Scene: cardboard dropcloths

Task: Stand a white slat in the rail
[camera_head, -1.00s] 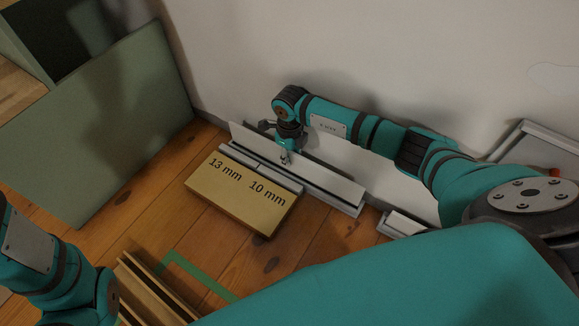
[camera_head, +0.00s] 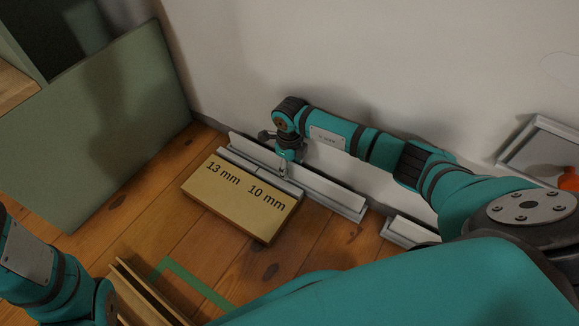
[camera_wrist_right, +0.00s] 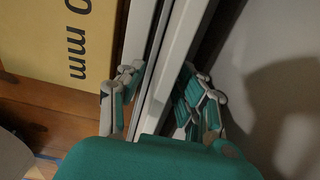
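The long white slat (camera_head: 325,188) stands on edge along the pale rail (camera_head: 231,156) near the wall. Its lower edge appears to sit in the rail; the seat itself is partly hidden. My right gripper (camera_head: 287,168) is down at the middle of the slat. In the right wrist view, the fingers of my right gripper (camera_wrist_right: 160,92) are apart on either side of the slat (camera_wrist_right: 181,50), with a dark gap on the far finger's side. My left arm shows at the lower left, but its gripper is out of view.
A tan block (camera_head: 228,209) marked "13 mm" and "10 mm" lies directly before the rail. A shorter pale piece (camera_head: 402,232) is to the right. Brown strips (camera_head: 150,292) and green tape (camera_head: 200,287) are at the front. A green panel (camera_head: 110,130) stands left.

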